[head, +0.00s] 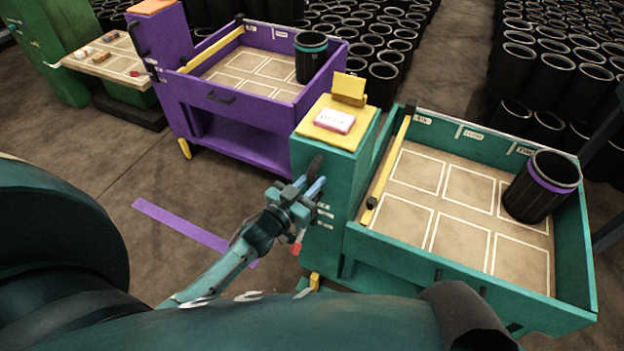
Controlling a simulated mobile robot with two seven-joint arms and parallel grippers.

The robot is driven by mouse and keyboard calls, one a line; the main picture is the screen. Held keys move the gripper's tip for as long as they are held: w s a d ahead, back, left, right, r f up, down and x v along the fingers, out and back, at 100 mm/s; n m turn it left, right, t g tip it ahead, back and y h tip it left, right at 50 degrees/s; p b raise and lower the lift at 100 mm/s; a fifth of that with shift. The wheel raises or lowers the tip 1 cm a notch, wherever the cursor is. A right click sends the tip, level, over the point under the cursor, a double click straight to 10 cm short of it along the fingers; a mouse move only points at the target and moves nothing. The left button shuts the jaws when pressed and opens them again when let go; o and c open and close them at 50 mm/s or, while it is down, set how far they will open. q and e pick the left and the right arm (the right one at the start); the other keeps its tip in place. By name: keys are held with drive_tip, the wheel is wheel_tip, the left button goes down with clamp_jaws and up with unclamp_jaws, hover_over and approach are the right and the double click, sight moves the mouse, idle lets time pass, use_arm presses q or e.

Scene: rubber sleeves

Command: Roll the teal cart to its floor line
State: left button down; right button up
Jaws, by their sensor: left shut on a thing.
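The teal cart (470,262) stands at the right. Its tray is marked with white rectangles, and its tall end post (336,190) faces my left arm. My left gripper (312,190) is at the near side of that post, shut on the cart's dark upright handle (315,166). The fingers cover part of the handle. A purple floor line (180,226) lies left of the gripper and runs behind my arm. I see no teal floor line. My right gripper is not in view.
A purple cart (240,130) stands just behind and left of the teal cart. A black sleeve with a purple band (540,190) stands in the teal tray. A green stand (125,92) is at far left. Several black sleeves fill the back. Open floor lies left.

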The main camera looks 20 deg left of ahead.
use_arm(q)
drive_tip(key=c, duration=1.3)
unclamp_jaws()
drive_tip(key=shift+c, duration=0.2)
drive_tip(key=v, duration=1.3)
drive_tip(key=shift+b, duration=0.3)
drive_tip(key=s+d+f+g, duration=0.2)
drive_tip(key=s+d+g, duration=0.5)
drive_tip(key=d, duration=0.3)
drive_tip(key=shift+s+f+y, duration=0.3)
drive_tip(key=shift+s+f, duration=0.05)
drive_tip(key=shift+s, duration=0.55)
